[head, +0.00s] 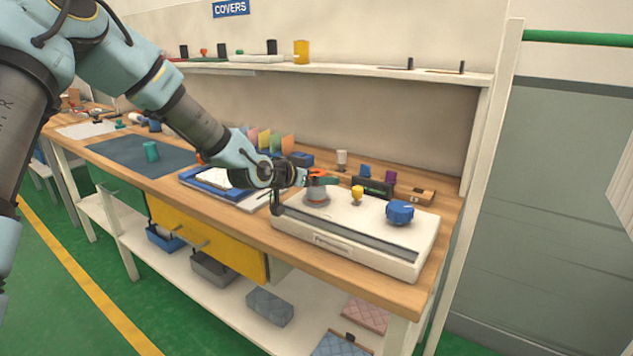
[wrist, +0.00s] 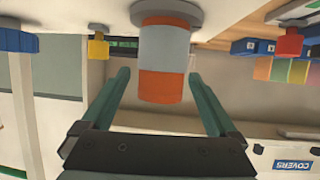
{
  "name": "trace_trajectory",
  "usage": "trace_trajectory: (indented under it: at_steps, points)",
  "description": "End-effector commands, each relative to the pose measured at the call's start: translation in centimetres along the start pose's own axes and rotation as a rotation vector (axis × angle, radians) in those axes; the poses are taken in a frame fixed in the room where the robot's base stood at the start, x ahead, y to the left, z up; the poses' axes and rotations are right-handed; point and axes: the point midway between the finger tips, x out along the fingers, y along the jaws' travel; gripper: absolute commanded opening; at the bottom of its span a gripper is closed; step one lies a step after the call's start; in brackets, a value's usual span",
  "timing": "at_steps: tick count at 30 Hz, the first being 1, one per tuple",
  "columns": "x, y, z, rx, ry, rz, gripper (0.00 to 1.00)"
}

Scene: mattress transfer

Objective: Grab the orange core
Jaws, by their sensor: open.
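The orange core (wrist: 160,85) is a cylinder with orange bands and a wide grey band, on a round grey base. The wrist view shows it upside down. In the head view the core (head: 317,189) stands on the white machine (head: 300,222), partly hidden by my gripper (head: 322,179). My gripper is open, and in the wrist view its two teal fingers (wrist: 160,76) lie on either side of the core's free end. Gaps show between the core and both fingers, so it does not look gripped.
A yellow knob (head: 357,193) and a blue knob (head: 400,212) stand on the machine right of the core. A blue tray (head: 215,182) lies to the left.

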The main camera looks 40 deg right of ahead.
Motion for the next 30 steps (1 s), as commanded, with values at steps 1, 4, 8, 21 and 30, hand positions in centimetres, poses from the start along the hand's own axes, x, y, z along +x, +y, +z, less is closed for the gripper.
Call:
trace_trajectory:
  at_steps: [1,4,8,21,30]
  points:
    - [0.7,0.0,-0.4,-0.002,-0.001,0.001,0.94]
    - [1.8,0.1,-0.2,-0.001,-0.001,0.001,0.94]
    - [2.4,0.0,-0.1,-0.001,-0.001,0.000,0.94]
    - [2.4,0.0,-0.1,0.000,-0.001,-0.001,0.66]
    - [2.4,0.0,-0.1,0.000,-0.001,-0.001,0.32]
